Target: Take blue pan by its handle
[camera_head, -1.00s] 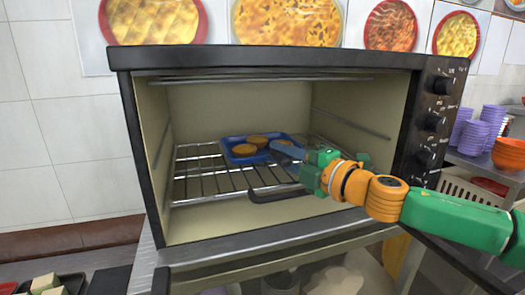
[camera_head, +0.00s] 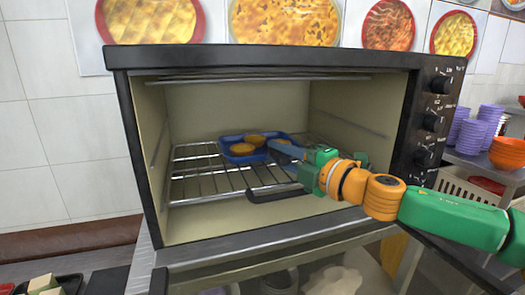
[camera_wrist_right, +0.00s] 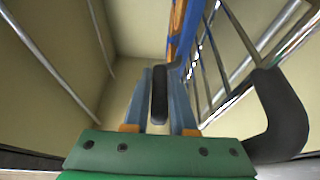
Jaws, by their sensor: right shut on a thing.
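The blue pan (camera_head: 232,138), shallow and holding a few round orange-yellow pieces, sits on the wire rack inside the open oven. Its blue edge shows at the top of the right wrist view (camera_wrist_right: 185,40). The pan's black handle (camera_wrist_right: 160,95) lies between the two fingers of my right gripper (camera_wrist_right: 161,75), which is shut on it. In the head view my right gripper (camera_head: 287,150) reaches into the oven from the right, and its fingers hide the handle and part of the pan's right side. My left gripper is not in view.
The oven (camera_head: 118,110) walls surround the gripper, with the wire rack (camera_head: 205,185) below. A thick black curved bar (camera_head: 275,192) at the rack's front lies close to the gripper, also in the wrist view (camera_wrist_right: 285,115). Purple cups (camera_head: 470,135) and orange bowls (camera_head: 507,153) stand outside at right.

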